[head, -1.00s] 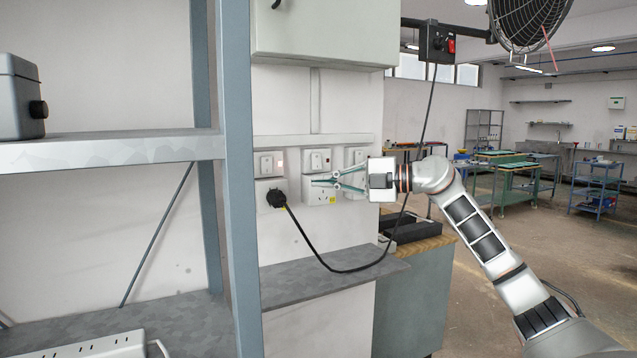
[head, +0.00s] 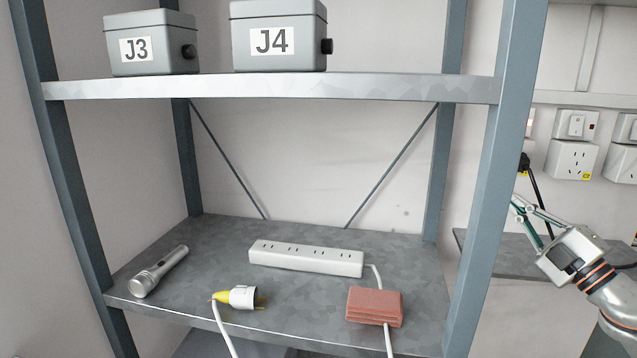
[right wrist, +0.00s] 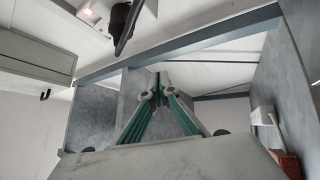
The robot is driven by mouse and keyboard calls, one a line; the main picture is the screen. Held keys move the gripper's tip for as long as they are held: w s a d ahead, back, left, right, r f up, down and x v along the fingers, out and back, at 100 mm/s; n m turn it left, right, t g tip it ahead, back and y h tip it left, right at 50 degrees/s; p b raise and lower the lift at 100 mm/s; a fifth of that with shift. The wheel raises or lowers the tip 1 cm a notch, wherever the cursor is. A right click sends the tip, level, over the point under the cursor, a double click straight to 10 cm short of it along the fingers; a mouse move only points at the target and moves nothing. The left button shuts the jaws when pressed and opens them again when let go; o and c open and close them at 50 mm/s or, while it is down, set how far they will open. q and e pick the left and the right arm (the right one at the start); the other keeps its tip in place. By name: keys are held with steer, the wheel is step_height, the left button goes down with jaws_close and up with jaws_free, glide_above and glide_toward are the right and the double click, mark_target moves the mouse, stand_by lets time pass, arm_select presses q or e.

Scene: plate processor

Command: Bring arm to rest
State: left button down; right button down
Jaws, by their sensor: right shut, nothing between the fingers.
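My right gripper (head: 516,202) is in the head view at the right edge, just right of the shelf's front post. Its thin green-and-grey fingers are together with nothing between them. In the right wrist view the fingertips (right wrist: 157,80) also meet, empty. The gripper is apart from the wall sockets (head: 572,158), which are above it and to its right. A black plug (head: 524,162) with its cable is partly hidden behind the post. My left gripper is not in view.
A metal shelf unit (head: 270,87) fills the left and middle. Grey boxes J3 (head: 120,68) and J4 (head: 250,62) stand on top. Below lie a flashlight (head: 160,270), a yellow-and-white plug (head: 240,297), a white power strip (head: 305,258) and a reddish block (head: 374,307). The post is close to my gripper.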

steer(key=s+d+f+m+g+h, duration=0.1)
steer(key=s+f+m+h, duration=0.35)
steer(key=f, duration=0.45)
steer(key=s+f+m+g+h, duration=0.25)
steer(key=f+m+h, duration=0.2)
steer(key=f, duration=0.35)
steer(key=s+d+f+m+g+h, duration=0.1)
steer(key=s+f+m+h, duration=0.4)
steer(key=f, duration=0.4)
steer(key=s+a+f+g, duration=0.3)
steer(key=s+f+g, duration=0.2)
steer(key=s+f, duration=0.4)
steer(key=s+a+f+g, duration=0.2)
steer(key=s+f+g, duration=0.2)
steer(key=s+f, duration=0.5)
steer(key=a+f+m+t+y, duration=0.1)
steer(key=a+f+t+y, duration=0.1)
steer(key=a+f, duration=0.3)
steer(key=a+f+m+t+y, duration=0.1)
steer(key=a+f+y, duration=0.4)
steer(key=a, duration=0.6)
steer(key=shift+s+a+f+t, duration=0.15)
steer(key=shift+s+f+t, duration=0.15)
steer(key=shift+s+t, duration=0.05)
